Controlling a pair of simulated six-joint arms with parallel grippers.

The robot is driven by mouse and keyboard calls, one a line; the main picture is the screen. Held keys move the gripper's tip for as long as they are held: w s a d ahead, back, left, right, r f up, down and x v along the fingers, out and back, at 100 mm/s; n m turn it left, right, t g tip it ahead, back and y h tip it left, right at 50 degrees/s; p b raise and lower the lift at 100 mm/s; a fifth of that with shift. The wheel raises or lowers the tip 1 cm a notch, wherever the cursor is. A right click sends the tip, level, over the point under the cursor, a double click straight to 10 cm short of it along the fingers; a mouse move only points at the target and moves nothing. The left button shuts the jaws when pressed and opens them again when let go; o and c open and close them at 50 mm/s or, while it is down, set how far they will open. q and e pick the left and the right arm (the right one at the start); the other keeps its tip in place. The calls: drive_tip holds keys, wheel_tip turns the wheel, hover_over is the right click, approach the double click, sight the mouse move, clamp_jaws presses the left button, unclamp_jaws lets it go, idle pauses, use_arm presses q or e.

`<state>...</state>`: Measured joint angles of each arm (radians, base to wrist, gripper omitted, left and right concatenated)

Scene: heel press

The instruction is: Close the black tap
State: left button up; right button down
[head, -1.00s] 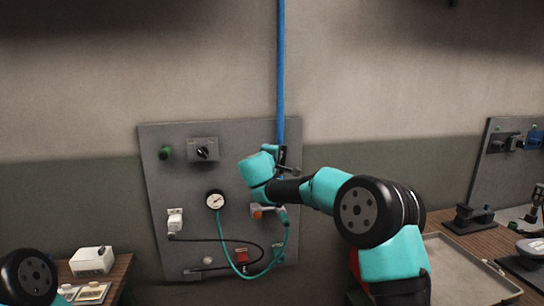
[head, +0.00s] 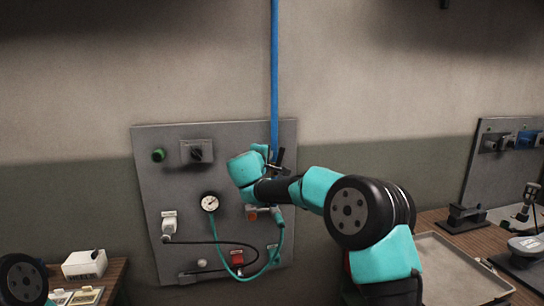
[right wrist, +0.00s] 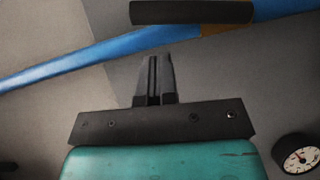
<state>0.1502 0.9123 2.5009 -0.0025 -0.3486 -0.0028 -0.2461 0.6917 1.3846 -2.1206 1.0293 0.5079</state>
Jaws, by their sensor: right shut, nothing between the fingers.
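The black tap (right wrist: 190,12) shows in the right wrist view as a dark bar across the top, by a brass-coloured part on the blue pipe. Its bar lies at a slight angle to the pipe. In the head view the tap (head: 281,156) is a small dark piece low on the pipe, partly hidden by my right arm. My right gripper (right wrist: 154,60) is shut and empty, its fingertips just below the bar in the picture, with a visible gap. In the head view its fingers are hard to make out. My left gripper is out of view.
The blue pipe (head: 275,70) runs down to a grey wall panel (head: 160,200). The panel carries a green knob (head: 158,155), a rotary switch (head: 196,152), a gauge (head: 210,203) and hoses. A bench with a tray (head: 455,270) stands at right.

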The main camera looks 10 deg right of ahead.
sight(279, 161)
drive_tip(key=r+v, duration=0.1)
drive_tip(key=v, duration=1)
drive_tip(key=shift+w+a, duration=0.25)
drive_tip(key=shift+w, duration=0.05)
drive_tip(key=shift+m+g+y, duration=0.3)
drive_tip(key=shift+m+g, duration=0.1)
drive_tip(key=shift+m, duration=0.3)
drive_tip(key=shift+d, duration=0.1)
drive_tip(key=x, duration=0.4)
drive_tip(key=d+x, duration=0.1)
drive_tip(key=x, duration=0.2)
drive_tip(key=s+x, duration=0.1)
drive_tip(key=x, duration=0.3)
drive_tip(key=shift+w+d+f, duration=0.15)
drive_tip(key=shift+w+d, duration=0.15)
drive_tip(key=shift+d, duration=0.15)
drive_tip(key=shift+w+d+f, duration=0.15)
drive_tip(key=shift+d+f, duration=0.05)
drive_tip(key=shift+d, duration=0.45)
